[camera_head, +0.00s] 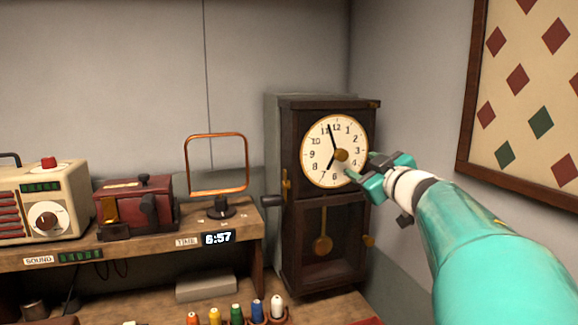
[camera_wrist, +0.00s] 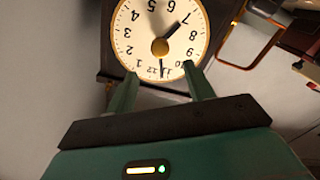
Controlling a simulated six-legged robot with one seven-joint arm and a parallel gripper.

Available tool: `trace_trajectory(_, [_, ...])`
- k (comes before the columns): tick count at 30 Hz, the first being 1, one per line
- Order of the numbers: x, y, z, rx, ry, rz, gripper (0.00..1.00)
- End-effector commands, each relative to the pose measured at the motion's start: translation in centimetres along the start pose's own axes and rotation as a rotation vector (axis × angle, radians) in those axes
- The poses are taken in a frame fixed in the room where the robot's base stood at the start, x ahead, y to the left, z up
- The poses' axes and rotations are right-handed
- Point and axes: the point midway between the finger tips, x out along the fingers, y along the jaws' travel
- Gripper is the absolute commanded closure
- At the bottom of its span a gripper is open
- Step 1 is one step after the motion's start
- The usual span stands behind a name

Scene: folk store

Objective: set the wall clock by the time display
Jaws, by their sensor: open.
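The wall clock (camera_head: 312,155) is a tall dark wooden case with a cream dial, brass centre knob (camera_head: 341,155) and pendulum. Its long hand points between 11 and 12, its shorter hand close to 7. The dial appears upside down in the wrist view (camera_wrist: 130,35), with the same hand positions. The time display (camera_head: 218,238) on the bench's front edge reads 6:57. My gripper (camera_head: 376,170) is at the dial's lower right, open and empty. In the wrist view its two fingers (camera_wrist: 160,72) point at the dial, below the knob; I cannot tell whether they touch it.
Left of the clock, the bench (camera_head: 150,245) holds a copper-framed stand (camera_head: 246,165), a dark red device (camera_head: 125,205) and a cream radio-like box (camera_head: 20,195). Thread spools (camera_head: 237,314) stand below. A framed diamond-pattern panel (camera_head: 530,85) hangs on the right wall.

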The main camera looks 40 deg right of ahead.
Motion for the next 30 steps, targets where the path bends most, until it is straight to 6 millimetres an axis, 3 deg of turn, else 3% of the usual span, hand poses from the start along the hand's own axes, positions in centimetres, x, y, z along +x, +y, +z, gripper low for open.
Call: trace_trajectory(30, [9.0, 0.0, 0.1, 0.003, -0.001, -0.001, 0.47])
